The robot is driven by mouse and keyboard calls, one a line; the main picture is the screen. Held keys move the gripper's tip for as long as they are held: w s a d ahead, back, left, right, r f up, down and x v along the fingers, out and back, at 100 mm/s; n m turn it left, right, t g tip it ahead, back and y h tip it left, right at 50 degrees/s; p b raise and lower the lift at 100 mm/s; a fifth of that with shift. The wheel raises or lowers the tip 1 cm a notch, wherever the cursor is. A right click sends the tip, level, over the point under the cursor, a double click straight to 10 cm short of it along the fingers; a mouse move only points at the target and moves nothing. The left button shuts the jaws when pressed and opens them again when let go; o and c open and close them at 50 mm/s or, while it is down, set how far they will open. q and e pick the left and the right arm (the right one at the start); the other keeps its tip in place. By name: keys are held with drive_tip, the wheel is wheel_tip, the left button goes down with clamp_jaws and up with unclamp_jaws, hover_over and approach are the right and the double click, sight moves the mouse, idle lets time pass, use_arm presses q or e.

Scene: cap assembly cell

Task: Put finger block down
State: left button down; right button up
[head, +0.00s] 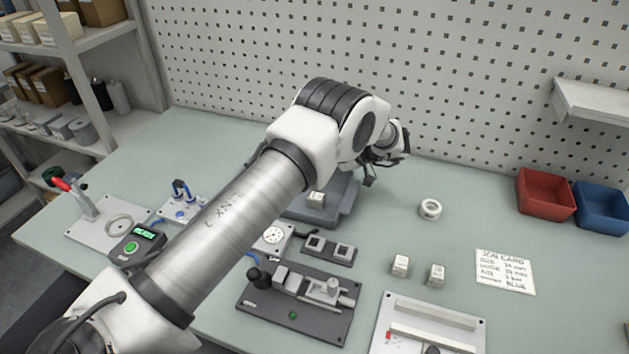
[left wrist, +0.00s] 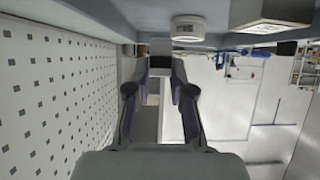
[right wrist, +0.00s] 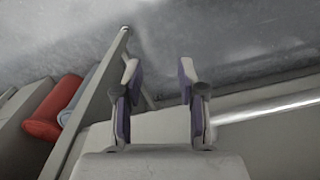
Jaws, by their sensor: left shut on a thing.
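My left gripper (head: 369,178) is at the far side of the table, close to the grey tray (head: 345,205) and partly hidden by my own arm in the head view. In the left wrist view, my left gripper (left wrist: 160,88) is shut on a small grey block (left wrist: 160,47), seemingly the finger block, held between its fingertips. The head view does not show this held block clearly. My right gripper (right wrist: 158,80) is open and empty in the right wrist view, with its fingers well apart; it is outside the head view.
A pale block (head: 316,199) sits in the grey tray. A white ring (head: 430,209) and two pale blocks (head: 400,265) (head: 436,273) stand to its right. A dark plate with two square sockets (head: 328,249) lies in front of the tray. Red (head: 545,196) and blue bins (head: 602,207) stand far right.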

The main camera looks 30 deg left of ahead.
use_arm(q)
wheel_tip(320, 180, down, 4)
drive_tip(key=shift+s+r+b, duration=0.1)
drive_tip(key=shift+r+b, duration=0.05)
drive_tip(key=shift+b, duration=0.55)
drive_tip(key=c, duration=1.1)
unclamp_jaws()
drive_tip(key=shift+o, duration=0.4)
drive_tip(key=shift+d+r, duration=0.2)
drive_tip(key=shift+r, duration=0.05)
drive_tip(key=v, duration=1.1)
drive_tip(key=shift+d, duration=0.25)
